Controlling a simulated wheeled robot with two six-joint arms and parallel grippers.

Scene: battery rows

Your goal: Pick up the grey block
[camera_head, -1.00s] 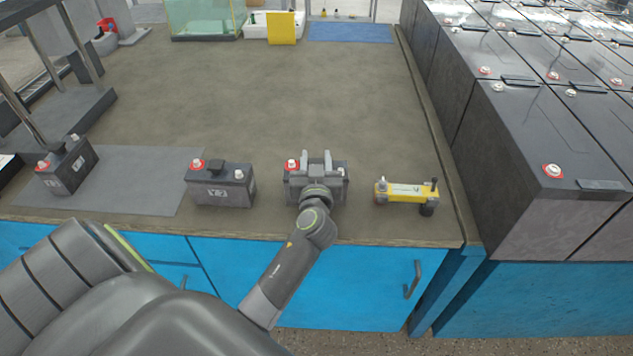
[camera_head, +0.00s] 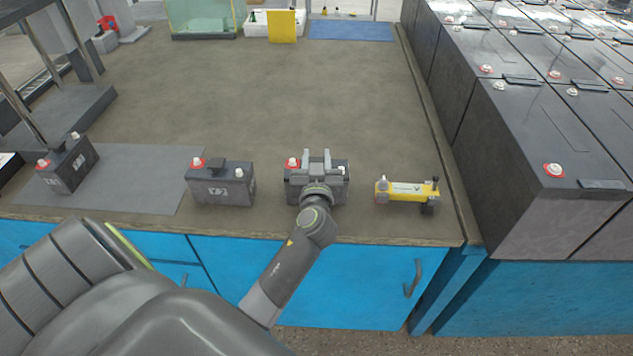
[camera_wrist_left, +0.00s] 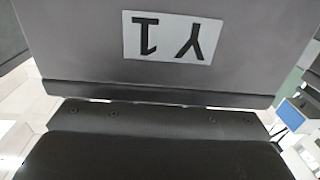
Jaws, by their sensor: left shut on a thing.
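A grey block (camera_head: 293,189), shaped like a small battery with a red cap at its left end, is at the front of the brown table. My left gripper (camera_head: 317,158) reaches over it from the front and is shut on it. The gripper hides the middle of the block. In the left wrist view the block's grey face (camera_wrist_left: 85,50) fills the upper middle, with a white label reading Y1 upside down. I cannot tell whether the block touches the table. My right gripper is not in view.
A similar grey battery (camera_head: 221,187) stands just left, and another (camera_head: 68,168) is on the grey mat (camera_head: 145,185). A yellow device (camera_head: 408,190) lies close on the right. Large batteries (camera_head: 560,130) stand beyond the table's right edge. The table middle is clear.

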